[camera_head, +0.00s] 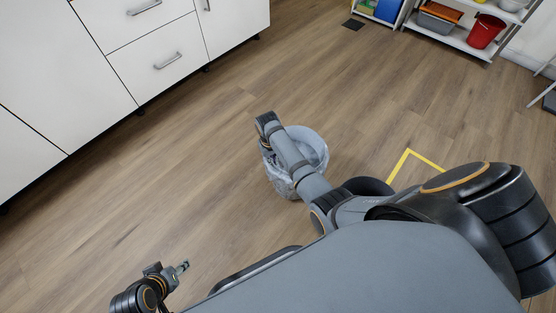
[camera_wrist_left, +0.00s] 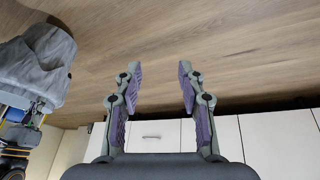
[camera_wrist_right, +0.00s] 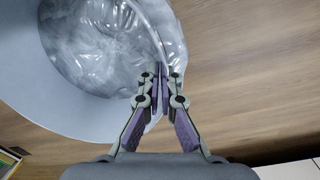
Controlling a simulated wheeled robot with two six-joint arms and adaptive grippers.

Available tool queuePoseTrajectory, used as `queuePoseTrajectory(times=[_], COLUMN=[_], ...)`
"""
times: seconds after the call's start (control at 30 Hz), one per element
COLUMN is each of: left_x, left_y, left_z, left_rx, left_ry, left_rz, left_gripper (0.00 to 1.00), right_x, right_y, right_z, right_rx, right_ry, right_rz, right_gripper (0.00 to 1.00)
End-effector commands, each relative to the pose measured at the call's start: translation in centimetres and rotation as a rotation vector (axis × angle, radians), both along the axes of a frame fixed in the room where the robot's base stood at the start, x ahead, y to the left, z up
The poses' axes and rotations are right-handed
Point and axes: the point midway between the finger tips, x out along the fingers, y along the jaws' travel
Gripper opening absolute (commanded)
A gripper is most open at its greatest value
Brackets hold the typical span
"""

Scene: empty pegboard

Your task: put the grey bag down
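The grey bag (camera_head: 312,146) is a round, open-topped grey shape with a translucent crinkled film, below my right forearm in the head view. It fills the upper left of the right wrist view (camera_wrist_right: 95,45), and its grey side shows at the left of the left wrist view (camera_wrist_left: 35,65). My right gripper (camera_wrist_right: 160,75) has its fingers together on the film at the bag's edge; the head view hides these fingers behind the wrist. I cannot tell whether the bag's base touches the floor. My left gripper (camera_wrist_left: 160,75) is open and empty, well away from the bag.
White drawer cabinets (camera_head: 170,60) stand at upper left. A shelf rack (camera_head: 455,38) with a red bucket (camera_head: 485,31) stands at upper right. A yellow floor marking (camera_head: 402,163) lies right of the bag. The wooden floor around the bag is mostly clear.

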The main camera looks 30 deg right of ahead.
Motion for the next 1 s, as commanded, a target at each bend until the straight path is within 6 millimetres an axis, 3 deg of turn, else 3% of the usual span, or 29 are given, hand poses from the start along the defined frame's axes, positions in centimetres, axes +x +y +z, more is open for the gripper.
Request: queuePoseTrajectory(times=[0.03, 0.27, 0.37, 0.7, 0.83, 1.0], left_x=[0.0, 0.2, 0.3, 7.8, 9.9, 11.1], left_y=[-0.1, -0.3, -0.4, 0.2, 0.4, 0.6], left_z=[-0.7, -0.8, -1.8, 3.7, 5.9, 7.4], left_rx=[-0.006, -0.015, -0.026, -0.008, -0.005, -0.002], left_ry=[-0.015, -0.045, -0.076, -0.405, -0.516, -0.588], left_rz=[0.003, 0.007, 0.014, 0.035, 0.042, 0.045], left_gripper=[0.40, 0.40, 0.40, 0.40, 0.40, 0.40], right_x=[0.0, 0.0, 0.0, 0.0, 0.0, 0.0], right_y=[0.0, 0.0, 0.0, 0.0, 0.0, 0.0], right_z=[-1.0, -1.6, -3.1, -4.3, -4.8, -5.0], right_rx=[0.000, 0.000, 0.000, 0.000, 0.000, 0.000], right_ry=[0.000, -0.001, 0.001, -0.001, -0.001, -0.001], right_rz=[0.000, 0.000, 0.000, 0.000, -0.001, -0.001], right_gripper=[0.00, 0.00, 0.00, 0.00, 0.00, 0.00])
